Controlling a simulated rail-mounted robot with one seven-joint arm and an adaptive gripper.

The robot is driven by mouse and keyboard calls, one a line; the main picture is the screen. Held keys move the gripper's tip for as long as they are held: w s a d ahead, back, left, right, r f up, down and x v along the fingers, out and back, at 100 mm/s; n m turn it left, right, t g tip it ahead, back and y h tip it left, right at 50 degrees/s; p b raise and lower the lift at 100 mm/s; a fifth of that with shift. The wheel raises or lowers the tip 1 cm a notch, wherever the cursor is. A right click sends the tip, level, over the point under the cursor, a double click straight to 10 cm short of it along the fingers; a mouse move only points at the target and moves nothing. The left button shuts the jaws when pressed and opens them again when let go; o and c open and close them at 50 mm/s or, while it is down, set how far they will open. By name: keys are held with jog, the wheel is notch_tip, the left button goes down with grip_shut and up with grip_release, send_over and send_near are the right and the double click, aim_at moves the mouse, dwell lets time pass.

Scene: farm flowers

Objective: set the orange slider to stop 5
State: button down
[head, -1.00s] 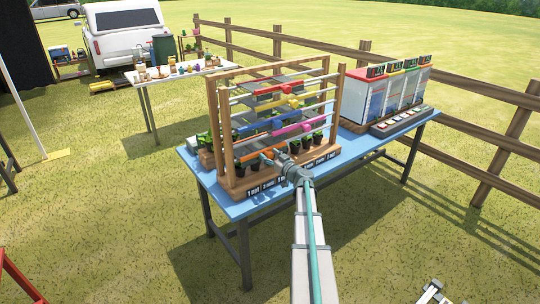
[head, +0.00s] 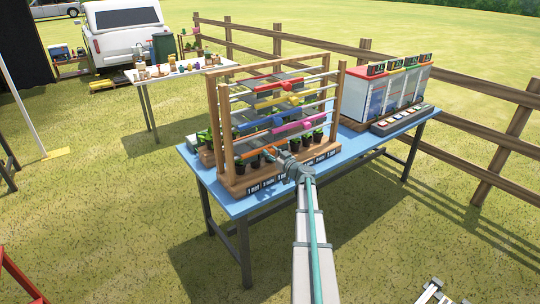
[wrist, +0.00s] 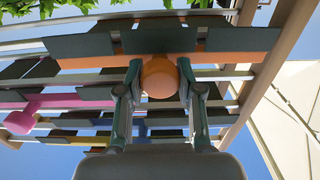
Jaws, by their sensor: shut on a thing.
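The orange slider is the lowest bar on the wooden rack; a strip of its orange part (head: 257,149) shows in the head view just left of my gripper (head: 277,156). In the wrist view its round orange knob (wrist: 160,79) sits between the two fingers of my gripper (wrist: 161,72), which are shut on it. The stop labels (head: 285,178) run along the rack's front base; they are too small to read surely, and my arm hides part of them.
Above are the pink slider (head: 292,127), blue slider (head: 277,120), yellow slider (head: 290,99) and red slider (head: 285,85) on rails between wooden posts (head: 226,135). Potted plants (head: 306,140) stand inside the rack. Coloured-top cabinets (head: 385,95) are at the table's right.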

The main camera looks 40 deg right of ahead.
jog(key=s+d+b, duration=0.1)
jog(key=d+b, duration=2.3)
jog(key=d, duration=0.9)
jog(key=shift+d, duration=0.4)
jog(key=shift+s+r, duration=0.1)
jog(key=c, duration=0.7)
grip_release()
jog(key=shift+d, duration=0.15)
jog(key=shift+c, duration=0.2)
jog(key=shift+s, duration=0.15)
jog(key=s, duration=1.1)
jog(key=shift+s+a, duration=0.35)
jog(key=shift+s, duration=0.05)
